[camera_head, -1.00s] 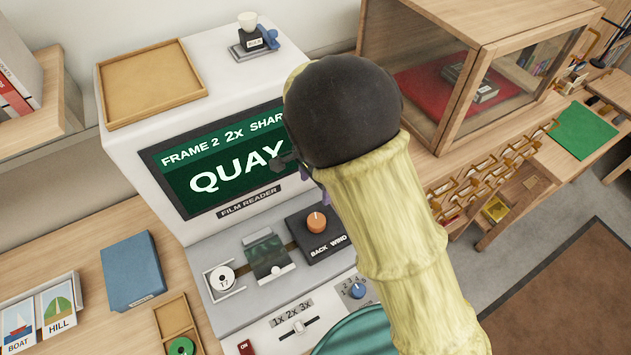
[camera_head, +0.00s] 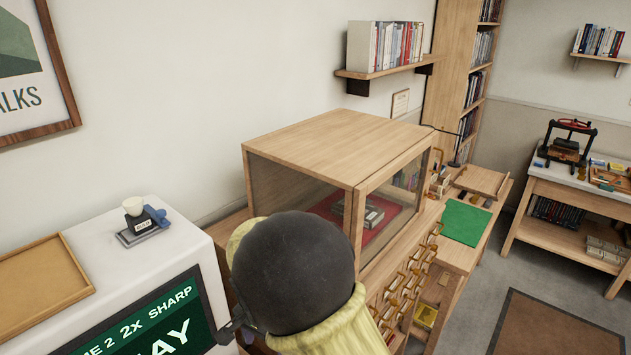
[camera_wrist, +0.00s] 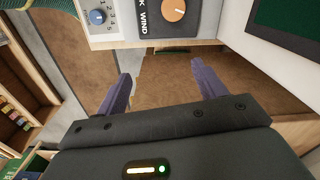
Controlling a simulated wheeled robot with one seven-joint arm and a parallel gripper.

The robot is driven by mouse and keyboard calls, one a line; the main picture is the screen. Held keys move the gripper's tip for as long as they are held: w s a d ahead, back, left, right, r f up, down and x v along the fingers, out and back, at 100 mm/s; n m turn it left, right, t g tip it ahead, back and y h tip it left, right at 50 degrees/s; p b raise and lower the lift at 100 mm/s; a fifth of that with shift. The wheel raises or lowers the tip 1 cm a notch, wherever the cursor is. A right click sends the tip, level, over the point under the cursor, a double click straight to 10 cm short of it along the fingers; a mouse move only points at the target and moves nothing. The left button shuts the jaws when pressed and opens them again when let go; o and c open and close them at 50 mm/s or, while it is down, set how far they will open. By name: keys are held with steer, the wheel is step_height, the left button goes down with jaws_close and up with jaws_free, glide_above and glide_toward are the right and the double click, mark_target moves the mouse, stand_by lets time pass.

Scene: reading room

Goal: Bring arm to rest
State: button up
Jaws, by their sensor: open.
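My gripper (camera_wrist: 162,88) shows in the wrist view with its two purple fingers apart and nothing between them. In the head view my arm, with a black rounded joint and a yellow-green sleeve, is in the lower middle, in front of the glass-fronted wooden cabinet (camera_head: 330,140).
The reader's orange knob (camera_wrist: 174,9) and blue dial (camera_wrist: 97,17) lie near my gripper in the wrist view. A wooden tray (camera_head: 42,285) and a stamp stand (camera_head: 143,225) sit on the reader. Open floor with a brown mat (camera_head: 550,325) lies at the right.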

steer(key=s+d+r+n+t, duration=0.1)
steer(key=s+d+r+n, duration=0.1)
steer(key=d, duration=0.7)
steer(key=s+d+r+n, duration=0.1)
steer(key=s+d+r, duration=0.1)
steer(key=d, duration=0.7)
steer(key=s+d+r+n+t, duration=0.1)
steer(key=s+d+r+n, duration=0.1)
steer(key=d, duration=0.7)
steer(key=shift+s+n+t, duration=0.3)
steer(key=shift+s, duration=0.4)
steer(key=shift+r, duration=0.1)
